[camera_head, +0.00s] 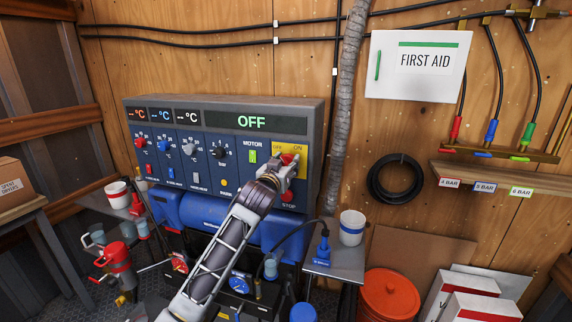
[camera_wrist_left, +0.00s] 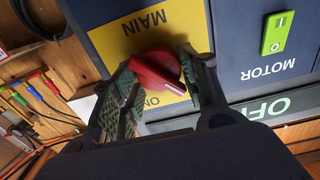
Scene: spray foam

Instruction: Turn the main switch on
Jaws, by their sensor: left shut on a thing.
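The main switch is a red knob on a yellow plate at the right end of the grey control panel (camera_head: 223,130). In the left wrist view the red knob (camera_wrist_left: 157,69) sits between my left gripper's (camera_wrist_left: 165,85) green-padded fingers, which are shut on it. The yellow plate (camera_wrist_left: 150,30) reads MAIN there, upside down, with ON partly visible. In the head view my left gripper (camera_head: 285,172) reaches up to the panel and covers part of the knob. The panel display (camera_head: 252,121) reads OFF. My right gripper is not in view.
The green motor switch (camera_wrist_left: 277,33) is beside the main switch plate. A grey hose (camera_head: 346,120) runs down the wall right of the panel. A small table (camera_head: 340,267) with a white cup (camera_head: 352,228) stands at the lower right. A red-orange bucket (camera_head: 388,296) is on the floor.

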